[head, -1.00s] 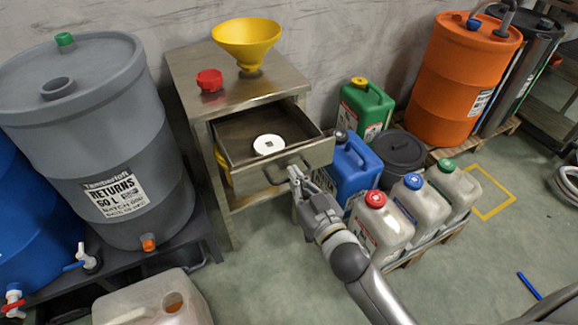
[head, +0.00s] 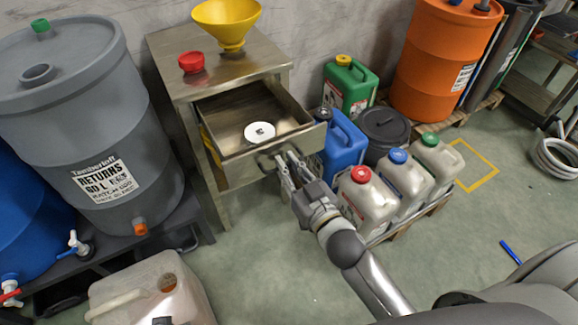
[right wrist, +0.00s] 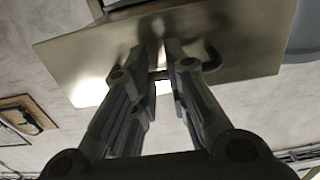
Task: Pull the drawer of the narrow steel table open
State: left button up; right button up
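The narrow steel table (head: 262,50) stands against the wall in the head view. Its drawer (head: 240,172) is pulled out, and a white disc (head: 260,133) lies inside. My right gripper (head: 286,158) is at the bar handle (head: 264,162) on the drawer front. In the right wrist view my right gripper's two fingers (right wrist: 158,50) reach to the drawer front (right wrist: 250,60) with a narrow gap between them. The handle (right wrist: 213,56) runs across that gap, not pinched between the pads as far as I see. My left gripper is not in view.
A yellow funnel (head: 228,20) and a red cap (head: 191,62) stand on the table top. A grey drum (head: 75,95) stands left; blue (head: 343,145) and whitish canisters (head: 365,200) stand close right of the drawer. A pale container (head: 150,290) is at front left. Floor before the drawer is clear.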

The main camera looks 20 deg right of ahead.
jog(key=o, duration=1.6)
jog(key=shift+f, duration=0.15)
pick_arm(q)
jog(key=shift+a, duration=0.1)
pick_arm(e)
jog(key=shift+o, duration=0.2)
jog(key=s+d, duration=0.2)
jog(key=s, duration=1)
jog(key=shift+w+d, duration=0.1)
